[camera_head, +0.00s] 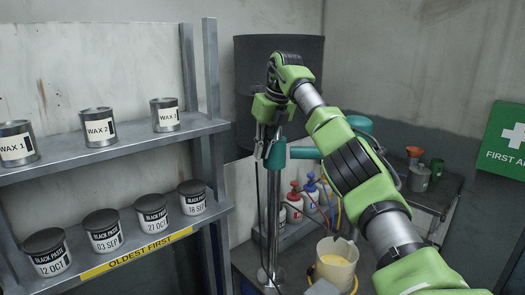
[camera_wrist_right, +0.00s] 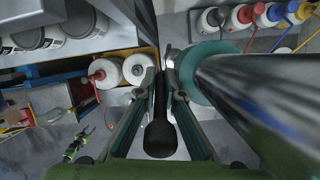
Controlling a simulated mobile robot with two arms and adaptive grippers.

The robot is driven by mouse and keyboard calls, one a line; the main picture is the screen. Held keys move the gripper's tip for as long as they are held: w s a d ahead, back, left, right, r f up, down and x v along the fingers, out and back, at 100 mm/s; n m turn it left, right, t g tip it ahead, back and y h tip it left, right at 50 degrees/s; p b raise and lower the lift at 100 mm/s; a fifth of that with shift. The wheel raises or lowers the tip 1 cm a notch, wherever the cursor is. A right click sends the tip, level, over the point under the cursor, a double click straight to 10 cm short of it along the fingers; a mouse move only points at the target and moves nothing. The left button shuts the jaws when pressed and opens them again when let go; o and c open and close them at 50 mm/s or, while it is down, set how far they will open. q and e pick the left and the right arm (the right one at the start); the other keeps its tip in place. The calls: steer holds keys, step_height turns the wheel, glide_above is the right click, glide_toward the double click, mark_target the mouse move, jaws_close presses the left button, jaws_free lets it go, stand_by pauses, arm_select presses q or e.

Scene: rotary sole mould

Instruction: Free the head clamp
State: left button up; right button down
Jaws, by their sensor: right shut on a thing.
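A steel post (camera_head: 272,220) stands upright with a teal head (camera_head: 303,153) on it. My right gripper (camera_head: 265,148) is at the post's upper part, beside the teal head, with its fingers pointing down. In the right wrist view, my right gripper (camera_wrist_right: 161,85) is shut on a black clamp lever (camera_wrist_right: 159,138), whose rounded end lies between the fingers. There the post (camera_wrist_right: 255,100) and a teal collar (camera_wrist_right: 205,60) are just right of the fingers. The clamp itself is mostly hidden by my gripper. My left gripper is not in view.
Shelves at left hold wax tins (camera_head: 98,127) and black paste tins (camera_head: 103,230). Several capped bottles (camera_head: 293,205) stand behind the post, with thin hoses nearby. A cream bucket (camera_head: 336,262) stands right of the post's foot. A dark drum (camera_head: 262,75) is behind my arm.

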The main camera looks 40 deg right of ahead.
mark_target(267, 130)
steer(key=c, duration=2.1)
jaws_free()
steer(key=shift+c, duration=0.2)
steer(key=shift+w, duration=0.1)
steer(key=v, duration=0.7)
steer(key=shift+r, duration=0.25)
steer(key=shift+d+f, duration=0.1)
